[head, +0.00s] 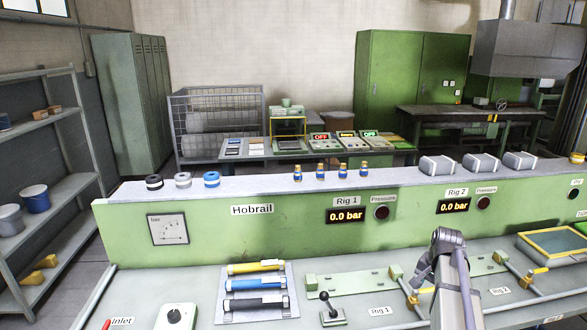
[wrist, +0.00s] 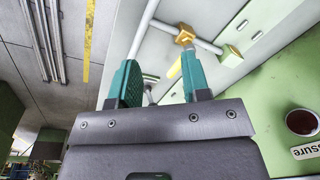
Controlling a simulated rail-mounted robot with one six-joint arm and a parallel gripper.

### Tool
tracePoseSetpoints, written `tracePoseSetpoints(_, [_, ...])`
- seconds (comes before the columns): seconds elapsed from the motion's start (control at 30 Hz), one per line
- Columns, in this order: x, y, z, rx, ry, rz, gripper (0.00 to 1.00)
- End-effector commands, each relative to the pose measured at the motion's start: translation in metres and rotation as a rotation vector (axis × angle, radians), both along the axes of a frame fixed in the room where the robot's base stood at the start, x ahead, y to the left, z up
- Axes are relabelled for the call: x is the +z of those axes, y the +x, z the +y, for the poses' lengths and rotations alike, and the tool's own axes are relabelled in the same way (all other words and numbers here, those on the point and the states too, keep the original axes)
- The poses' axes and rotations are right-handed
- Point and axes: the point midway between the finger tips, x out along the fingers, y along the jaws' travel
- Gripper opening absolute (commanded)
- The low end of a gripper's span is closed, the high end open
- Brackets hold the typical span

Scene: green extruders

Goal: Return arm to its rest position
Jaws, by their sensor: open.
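My gripper (wrist: 160,82) shows in the wrist view with its two teal fingers apart and nothing between them. Behind the fingers are the grey bench top and a pipe (wrist: 147,22) with a brass fitting (wrist: 184,38). In the head view my grey arm stands at the lower right, in front of the Rig 1 and Rig 2 pipework. My fingertips cannot be made out there.
The green console (head: 300,225) carries rolls, small bottles and grey blocks on its ledge. Yellow, blue and black cylinders lie on a tray (head: 255,317). A black-knobbed lever (head: 327,305) stands left of my arm. Rig 1 pipework (head: 405,285) is close beside my arm.

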Motion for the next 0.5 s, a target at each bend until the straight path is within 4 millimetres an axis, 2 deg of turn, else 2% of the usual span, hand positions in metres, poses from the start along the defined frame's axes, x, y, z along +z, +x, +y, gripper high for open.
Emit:
tracePoseSetpoints(0.03, [0.000, -0.035, 0.053, 0.165, -0.011, 0.019, 0.43])
tracePoseSetpoints(0.1, [0.000, -0.069, 0.114, 0.404, -0.028, 0.048, 0.43])
tracePoseSetpoints(0.2, [0.000, -0.116, 0.189, 0.671, -0.044, 0.076, 0.43])
tracePoseSetpoints(0.3, [0.000, -0.150, 0.242, 0.808, -0.055, 0.088, 0.43])
tracePoseSetpoints(0.33, [0.000, -0.155, 0.254, 0.835, -0.057, 0.087, 0.43])
tracePoseSetpoints(0.4, [0.000, -0.155, 0.273, 0.881, -0.059, 0.086, 0.43])
tracePoseSetpoints(0.5, [0.000, -0.152, 0.281, 0.900, -0.060, 0.085, 0.43])
